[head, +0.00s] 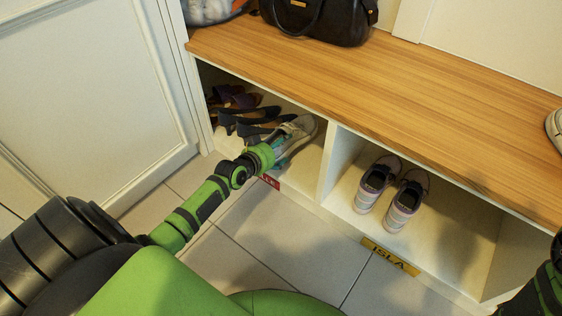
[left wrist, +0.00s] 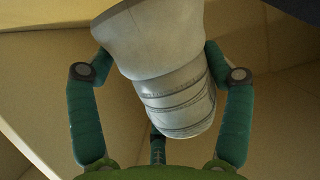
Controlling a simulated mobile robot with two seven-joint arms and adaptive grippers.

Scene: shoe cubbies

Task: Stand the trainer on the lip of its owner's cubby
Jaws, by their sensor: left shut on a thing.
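A pale grey-white trainer (head: 300,126) is in the left cubby, near its front opening and close to the divider. My left gripper (head: 282,145) is shut on it. In the left wrist view the trainer (left wrist: 165,75) sits between the two fingers, its banded grey end toward the palm. The trainer's far end is out of that view, and I cannot tell whether it touches the cubby floor. The left cubby has a red label (head: 269,182) on its lip, mostly hidden by my arm. The right cubby has a yellow label reading ISLA (head: 390,256). My right gripper is not in view.
Dark heeled shoes (head: 256,122) and purple shoes (head: 236,98) fill the left cubby's left side. A pair of striped pale shoes (head: 403,203) stands in the right cubby, with free floor beside it. A black handbag (head: 325,20) and a pale shoe (head: 556,128) are on the wooden bench top (head: 430,90).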

